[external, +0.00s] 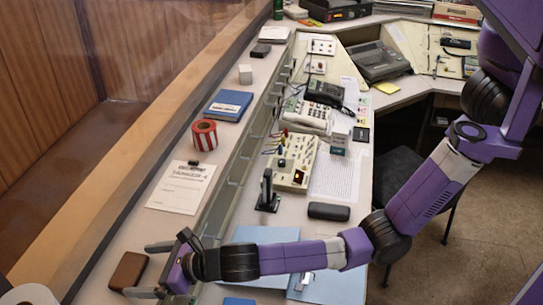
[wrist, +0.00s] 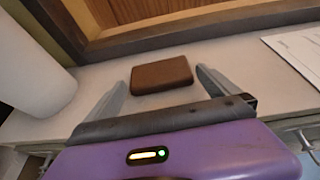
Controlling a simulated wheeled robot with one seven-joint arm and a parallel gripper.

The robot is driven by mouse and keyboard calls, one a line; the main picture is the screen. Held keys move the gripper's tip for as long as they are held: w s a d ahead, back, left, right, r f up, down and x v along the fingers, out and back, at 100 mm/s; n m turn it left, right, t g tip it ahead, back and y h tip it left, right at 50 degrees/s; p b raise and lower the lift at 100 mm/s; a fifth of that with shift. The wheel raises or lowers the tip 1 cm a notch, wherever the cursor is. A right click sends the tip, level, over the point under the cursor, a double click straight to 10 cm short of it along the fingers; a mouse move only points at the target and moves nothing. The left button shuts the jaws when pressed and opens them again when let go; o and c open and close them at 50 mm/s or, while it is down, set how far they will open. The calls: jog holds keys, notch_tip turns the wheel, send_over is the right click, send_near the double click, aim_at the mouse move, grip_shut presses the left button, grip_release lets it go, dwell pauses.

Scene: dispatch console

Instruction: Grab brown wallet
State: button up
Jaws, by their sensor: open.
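The brown wallet (external: 129,271) lies flat on the light ledge at the lower left of the external view. In the wrist view the wallet (wrist: 161,75) sits just beyond and between the two fingers. My gripper (external: 147,268) is open and empty, its fingers reaching left toward the wallet. In the wrist view my gripper (wrist: 163,88) has one finger on each side of the wallet's near part. I cannot tell whether either finger touches it.
A white cylinder (wrist: 32,70) stands close left of the wallet in the wrist view. A paper sheet (external: 182,187) lies farther along the ledge, with a red striped can (external: 204,135) and blue book (external: 228,105) beyond. A wooden sill (wrist: 200,32) runs behind the wallet.

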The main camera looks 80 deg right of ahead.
aim_at(130, 270)
jog(key=shift+x, duration=1.8)
jog(key=shift+r, duration=0.15)
jog(key=c, duration=1)
jog(key=shift+c, duration=0.2)
